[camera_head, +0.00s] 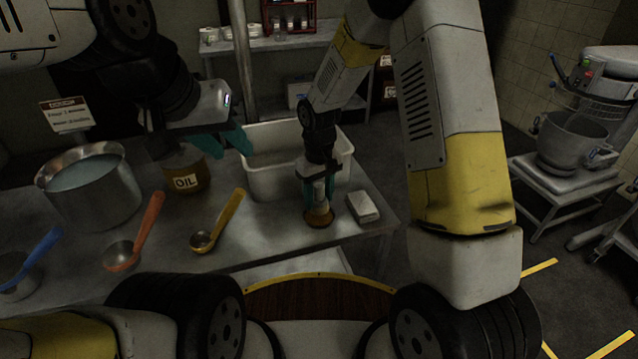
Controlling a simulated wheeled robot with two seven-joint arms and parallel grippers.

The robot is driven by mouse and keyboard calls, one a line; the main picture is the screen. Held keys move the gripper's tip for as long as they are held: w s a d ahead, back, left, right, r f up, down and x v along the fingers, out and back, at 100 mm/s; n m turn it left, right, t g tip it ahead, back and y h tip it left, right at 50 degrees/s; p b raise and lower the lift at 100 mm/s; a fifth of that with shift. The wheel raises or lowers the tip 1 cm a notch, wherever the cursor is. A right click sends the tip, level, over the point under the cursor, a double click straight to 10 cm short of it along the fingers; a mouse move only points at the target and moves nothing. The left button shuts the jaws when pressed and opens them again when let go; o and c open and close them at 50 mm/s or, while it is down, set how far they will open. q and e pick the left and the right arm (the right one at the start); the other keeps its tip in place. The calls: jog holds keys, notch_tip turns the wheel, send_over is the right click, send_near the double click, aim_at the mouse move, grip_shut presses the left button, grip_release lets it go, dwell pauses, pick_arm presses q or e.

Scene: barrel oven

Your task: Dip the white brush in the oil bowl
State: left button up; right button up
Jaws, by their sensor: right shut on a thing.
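My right gripper (319,192) points down over the table near its right side. It is shut on the white brush (320,190), held upright between teal fingers. The brush's lower end meets a small amber bowl (320,219), apparently the oil bowl, on the table. The fingers and brush hide part of the bowl, and I cannot tell how deep the bristles sit. My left gripper (224,142) is up to the left, with its teal fingers spread and nothing seen between them. It hangs above and beside a brown jar labelled OIL (186,182).
A white bin (268,186) stands behind the bowl, and a pale block (362,207) lies to its right. A steel pot (105,205) stands at left. Orange (148,220), yellow (229,212) and blue (40,248) ladles lie along the front. A mixer (575,140) stands far right.

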aim_at(319, 185)
jog(key=shift+r, duration=1.9)
